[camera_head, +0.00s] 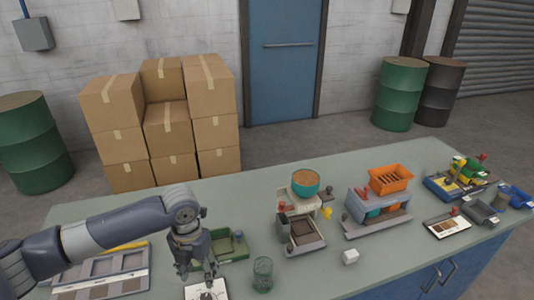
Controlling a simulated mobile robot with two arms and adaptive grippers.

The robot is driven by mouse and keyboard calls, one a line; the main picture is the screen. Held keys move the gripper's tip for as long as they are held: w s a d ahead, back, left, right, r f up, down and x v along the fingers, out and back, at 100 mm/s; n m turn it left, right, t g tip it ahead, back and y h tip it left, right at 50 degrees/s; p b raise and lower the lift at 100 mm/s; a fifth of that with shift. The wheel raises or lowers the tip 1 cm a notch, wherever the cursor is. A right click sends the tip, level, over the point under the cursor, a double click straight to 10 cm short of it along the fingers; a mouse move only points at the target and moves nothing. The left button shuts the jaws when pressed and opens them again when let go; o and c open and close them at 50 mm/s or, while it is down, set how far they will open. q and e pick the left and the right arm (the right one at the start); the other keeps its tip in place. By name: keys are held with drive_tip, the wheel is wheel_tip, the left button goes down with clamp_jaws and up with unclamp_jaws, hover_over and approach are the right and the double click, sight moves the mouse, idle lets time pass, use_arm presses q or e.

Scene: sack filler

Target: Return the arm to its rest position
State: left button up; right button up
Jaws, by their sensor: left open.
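My left arm (120,230) reaches in from the left over the green-grey worktop (355,285). My left gripper (198,278) points down at the front of the worktop, open. Its fingertips are over or close to a white card (220,290) with dark marks; I cannot tell whether they touch it. My right gripper is not in view.
A grey tray (140,260) lies left of the gripper, a green tray (240,246) behind it, and a green glass (263,274) to its right. A machine with a teal bowl (305,182), an orange-hopper machine (390,178) and a white cube (350,257) stand farther right.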

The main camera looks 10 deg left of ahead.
use_arm(q)
drive_tip(key=s+d+f+n+t+h, duration=0.1)
drive_tip(key=s+d+f+n+h, duration=0.2)
drive_tip(key=d+n, duration=0.5)
drive_tip(key=s+d+f+n+t, duration=0.2)
drive_tip(key=s+d+n, duration=0.45)
drive_tip(key=d, duration=0.25)
drive_tip(key=s+a+n+y, duration=0.3)
drive_tip(key=s+a+n, duration=0.7)
drive_tip(key=n, duration=1)
wheel_tip(320, 180, down, 34)
drive_tip(key=s+b, duration=0.1)
drive_tip(key=b, duration=0.5)
drive_tip(key=s+a+f+g+b, duration=0.2)
drive_tip(key=s+f+b, duration=0.2)
drive_tip(key=s+f, duration=1.2)
wheel_tip(320, 180, down, 4)
drive_tip(key=shift+s+m+b, duration=0.3)
drive_tip(key=shift+s+m, duration=0.05)
drive_tip(key=shift+m, duration=0.1)
drive_tip(key=shift+a, duration=0.1)
